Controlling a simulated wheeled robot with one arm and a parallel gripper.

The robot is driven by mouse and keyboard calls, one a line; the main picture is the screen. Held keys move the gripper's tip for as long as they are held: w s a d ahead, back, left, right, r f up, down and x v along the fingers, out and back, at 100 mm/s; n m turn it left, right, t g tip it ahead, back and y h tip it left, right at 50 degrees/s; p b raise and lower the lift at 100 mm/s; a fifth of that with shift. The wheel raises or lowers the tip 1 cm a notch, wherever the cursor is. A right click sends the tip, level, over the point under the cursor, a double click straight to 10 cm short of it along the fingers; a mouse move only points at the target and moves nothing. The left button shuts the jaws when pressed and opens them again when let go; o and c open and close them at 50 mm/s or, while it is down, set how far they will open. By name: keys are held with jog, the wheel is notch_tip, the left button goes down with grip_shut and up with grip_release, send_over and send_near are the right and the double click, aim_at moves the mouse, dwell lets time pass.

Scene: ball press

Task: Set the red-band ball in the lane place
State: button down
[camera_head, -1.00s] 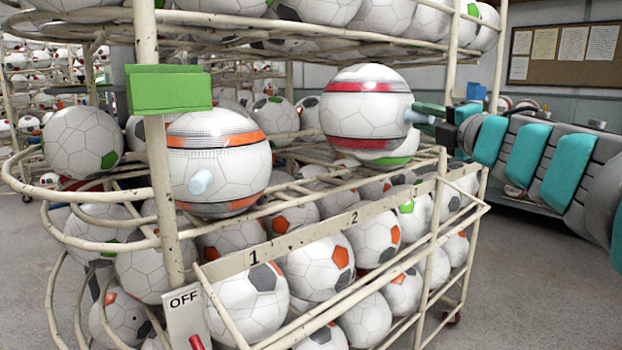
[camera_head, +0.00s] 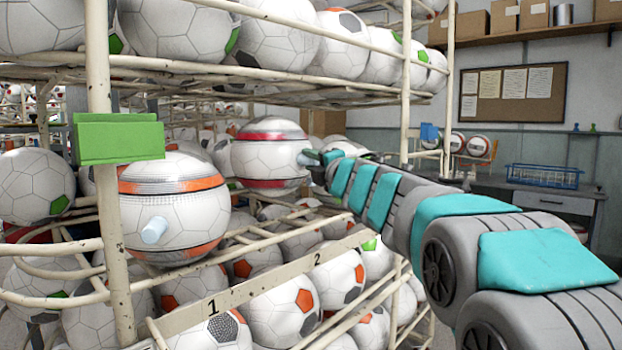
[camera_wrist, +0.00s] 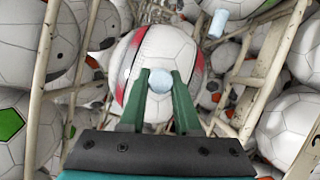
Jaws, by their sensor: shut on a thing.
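The red-band ball (camera_head: 262,158) is white with red bands near its top and bottom. It is inside the rack, above the lane shelf behind the label strip (camera_head: 262,285), around the number 2. I cannot tell whether it touches the shelf. My gripper (camera_wrist: 160,82) is shut on the ball's pale blue knob, which faces me. The red-band ball fills the centre of the wrist view (camera_wrist: 158,50), partly hidden by the fingers. In the head view the gripper (camera_head: 310,158) is small beside the ball.
An orange-band ball (camera_head: 175,215) with a pale knob sits in lane 1, left of the red-band ball. Rack posts (camera_head: 107,200) and an upper shelf (camera_head: 250,72) of balls frame the space. A green block (camera_head: 118,140) is on the left post. More balls fill the shelf below.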

aim_at(303, 172)
notch_tip(303, 172, down, 4)
jog(key=b, duration=0.2)
jog(key=shift+w+a+r+b, duration=0.1)
jog(key=shift+r+b, duration=0.05)
jog(key=shift+b, duration=0.15)
jog(key=shift+r, duration=0.1)
jog(key=c, duration=0.6)
grip_release()
jog(key=b+v, duration=0.1)
jog(key=v, duration=1.1)
